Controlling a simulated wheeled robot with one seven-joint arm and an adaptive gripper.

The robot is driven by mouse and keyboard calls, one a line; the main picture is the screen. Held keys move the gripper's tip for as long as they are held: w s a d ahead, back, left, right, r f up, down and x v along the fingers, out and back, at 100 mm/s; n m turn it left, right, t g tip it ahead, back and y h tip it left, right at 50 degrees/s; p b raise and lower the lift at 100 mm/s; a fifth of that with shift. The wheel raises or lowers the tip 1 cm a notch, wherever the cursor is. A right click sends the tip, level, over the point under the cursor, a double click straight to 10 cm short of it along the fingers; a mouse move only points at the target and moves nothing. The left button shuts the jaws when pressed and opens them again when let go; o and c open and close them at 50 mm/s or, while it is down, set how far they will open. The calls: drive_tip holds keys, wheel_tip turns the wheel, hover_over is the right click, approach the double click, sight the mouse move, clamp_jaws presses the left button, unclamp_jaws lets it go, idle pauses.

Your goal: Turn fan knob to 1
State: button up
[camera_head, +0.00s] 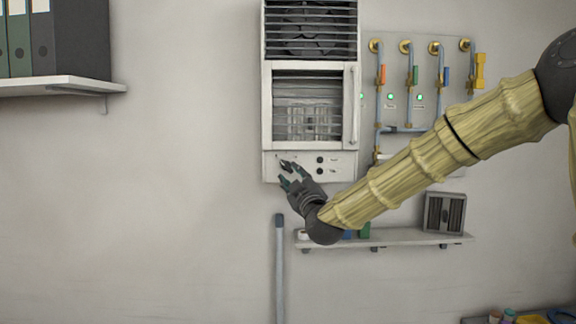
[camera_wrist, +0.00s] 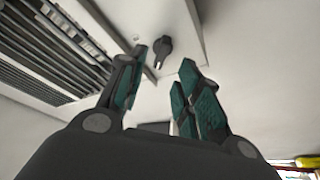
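The white fan unit (camera_head: 267,110) hangs on the wall, with a control panel (camera_head: 340,172) along its bottom. Two small dark knobs or buttons (camera_head: 320,165) show on the panel's right part; their labels are too small to read. In the wrist view, a dark fan knob (camera_wrist: 163,46) with a pale mark at one end stands on the white panel. My gripper (camera_head: 285,173) is in front of the panel's left part and hides some of it. In the wrist view, my gripper (camera_wrist: 164,62) is open, its two teal-padded fingers apart, with the knob just beyond and between the tips. Contact cannot be told.
Pipes with coloured valves (camera_head: 413,75) are right of the unit. Below is a wall shelf (camera_head: 400,237) with a small dark-fronted box (camera_head: 444,213). A grey vertical pole (camera_head: 280,265) stands below the unit. A binder shelf (camera_head: 60,86) is far left; the wall between is bare.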

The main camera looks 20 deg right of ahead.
sight(286, 167)
drive_tip(key=shift+p+x, duration=1.2)
drive_tip(key=shift+x, duration=1.65)
drive_tip(key=shift+a, duration=0.1)
drive_tip(key=shift+c, duration=0.2)
clamp_jaws()
